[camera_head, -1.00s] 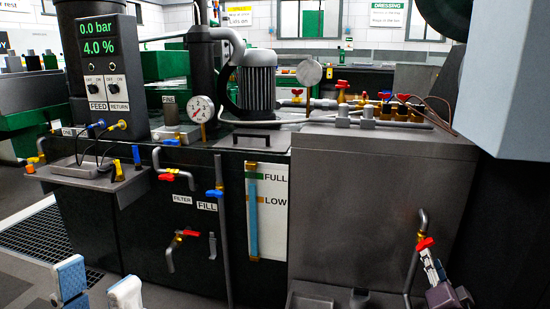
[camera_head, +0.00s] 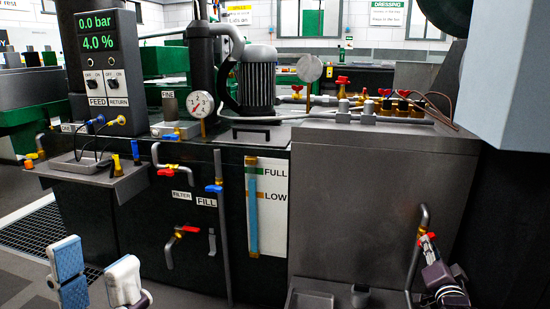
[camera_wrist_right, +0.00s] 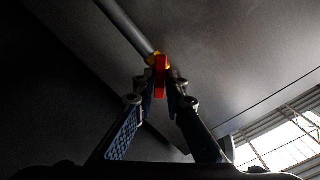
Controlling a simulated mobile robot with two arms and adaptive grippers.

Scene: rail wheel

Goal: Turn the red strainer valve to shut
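A red valve handle (camera_head: 427,238) sits on a grey pipe with a yellow fitting, low at the right front of the grey tank. I cannot read a label that marks it as the strainer valve. My right gripper (camera_head: 431,251) is at this handle, coming from below. In the right wrist view, its two fingers (camera_wrist_right: 161,92) lie close on both sides of the red handle (camera_wrist_right: 161,75), below the yellow fitting (camera_wrist_right: 156,59), and seem to press on it. The handle's far side is hidden. My left gripper (camera_head: 97,268) is open and empty at the lower left.
Other red handles are near the FILTER label (camera_head: 182,195) and on the tank's top manifold (camera_head: 387,93). A blue-handled valve (camera_head: 214,189) is by FILL. A small shelf (camera_head: 95,175) juts out at left. A low tray (camera_head: 309,299) lies left of the right gripper.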

